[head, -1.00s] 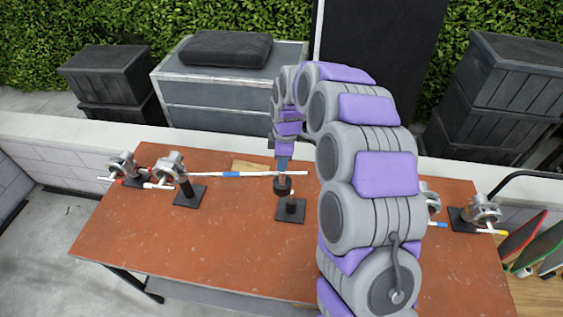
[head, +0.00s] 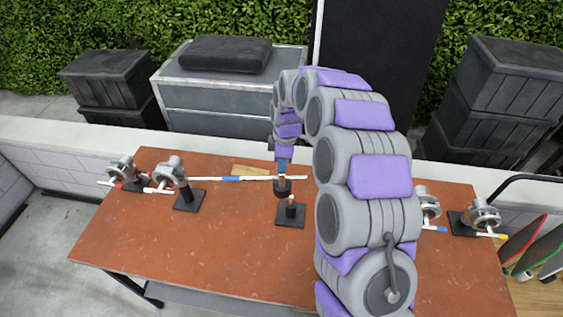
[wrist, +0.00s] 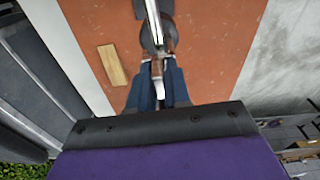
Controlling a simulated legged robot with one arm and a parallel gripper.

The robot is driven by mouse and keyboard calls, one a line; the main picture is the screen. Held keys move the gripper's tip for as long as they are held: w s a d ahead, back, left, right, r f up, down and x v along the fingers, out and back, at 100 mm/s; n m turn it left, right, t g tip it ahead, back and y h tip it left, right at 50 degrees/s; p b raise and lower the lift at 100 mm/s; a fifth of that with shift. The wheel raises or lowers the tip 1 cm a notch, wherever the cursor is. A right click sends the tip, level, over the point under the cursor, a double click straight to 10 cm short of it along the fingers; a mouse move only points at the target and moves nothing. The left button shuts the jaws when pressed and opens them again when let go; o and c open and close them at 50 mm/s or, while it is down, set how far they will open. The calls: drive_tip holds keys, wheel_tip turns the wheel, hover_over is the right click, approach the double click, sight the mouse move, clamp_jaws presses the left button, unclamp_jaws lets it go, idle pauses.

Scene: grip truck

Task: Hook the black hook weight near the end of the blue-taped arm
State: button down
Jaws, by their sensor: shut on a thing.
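The blue-taped arm (head: 251,178) is a white rod with a blue band, running right from a clamp on a black stand. My gripper (head: 283,171) is shut on the black hook weight (head: 283,188) by its upper part, close to the rod's free right end. The dark weight body hangs just below the rod. In the wrist view, the blue fingers (wrist: 157,82) close on the hook, with the round weight (wrist: 150,40) beyond and the white rod (wrist: 154,22) passing over it. I cannot tell whether the hook bears on the rod.
A small black base with a post (head: 290,214) stands below the weight. A wooden block (head: 250,170) lies behind the rod. More clamps with rods stand at the left (head: 124,174) and right (head: 480,214). The front left of the orange table (head: 180,240) is clear.

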drive_tip(key=shift+f, duration=1)
drive_tip(key=c, duration=1)
unclamp_jaws()
wheel_tip(320, 180, up, 17)
drive_tip(key=d, duration=0.1)
drive_tip(key=shift+d+r, duration=0.15)
idle(0.4)
